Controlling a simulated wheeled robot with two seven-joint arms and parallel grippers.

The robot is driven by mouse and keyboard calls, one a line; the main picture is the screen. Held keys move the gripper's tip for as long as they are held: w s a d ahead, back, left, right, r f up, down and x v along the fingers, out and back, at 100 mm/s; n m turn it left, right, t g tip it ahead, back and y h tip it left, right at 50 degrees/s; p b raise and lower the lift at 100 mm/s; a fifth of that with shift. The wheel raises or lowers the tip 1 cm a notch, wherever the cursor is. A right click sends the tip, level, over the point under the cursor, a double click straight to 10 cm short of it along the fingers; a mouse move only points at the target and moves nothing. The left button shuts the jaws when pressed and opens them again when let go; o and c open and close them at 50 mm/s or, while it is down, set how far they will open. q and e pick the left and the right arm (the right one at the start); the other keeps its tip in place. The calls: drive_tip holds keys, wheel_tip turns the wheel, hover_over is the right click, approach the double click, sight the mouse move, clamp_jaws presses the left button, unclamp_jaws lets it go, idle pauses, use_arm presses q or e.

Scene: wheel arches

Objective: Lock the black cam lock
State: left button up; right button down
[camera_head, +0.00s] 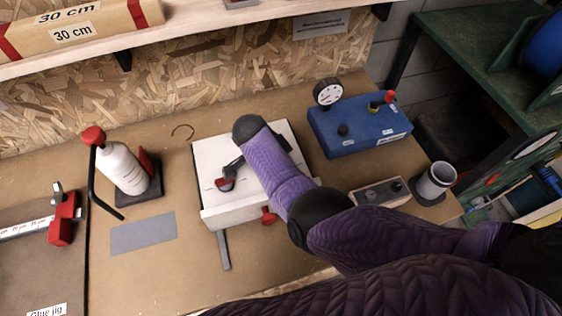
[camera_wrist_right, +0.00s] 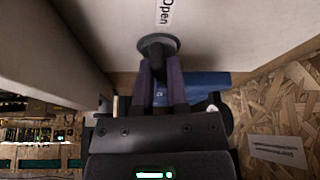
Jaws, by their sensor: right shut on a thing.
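The black cam lock (camera_wrist_right: 158,43) is a dark round piece with a raised grip on a white panel (camera_wrist_right: 100,30), in the right wrist view. A label (camera_wrist_right: 165,12) reading "Open" is beside it. My right gripper (camera_wrist_right: 158,66) is shut on the raised grip, one finger on either side. In the head view a white box (camera_head: 235,217) with red-tipped parts sits on the bench. My purple right arm reaches over it, and I cannot make out the cam lock or the fingertips there. My left gripper is not in view.
A blue box with a gauge (camera_head: 350,135) stands right of the white box, with a small grey box (camera_head: 380,193) and a grey cup (camera_head: 436,180) nearby. A white bottle (camera_head: 122,168) stands at left. A grey mat (camera_head: 142,234) lies bare on the bench.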

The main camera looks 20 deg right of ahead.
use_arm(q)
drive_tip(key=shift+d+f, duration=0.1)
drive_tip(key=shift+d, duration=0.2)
use_arm(e)
drive_tip(key=c, duration=0.6)
unclamp_jaws()
drive_tip(key=shift+c, duration=0.2)
drive_tip(key=shift+r, duration=0.1)
drive_tip(key=shift+r+p, duration=0.3)
use_arm(q)
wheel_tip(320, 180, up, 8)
drive_tip(key=p, duration=0.7)
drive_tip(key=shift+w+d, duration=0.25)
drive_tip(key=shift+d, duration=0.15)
use_arm(e)
drive_tip(key=w+v, duration=0.1)
drive_tip(key=v, duration=0.8)
drive_tip(key=shift+s, duration=0.5)
drive_tip(key=shift+a, duration=0.15)
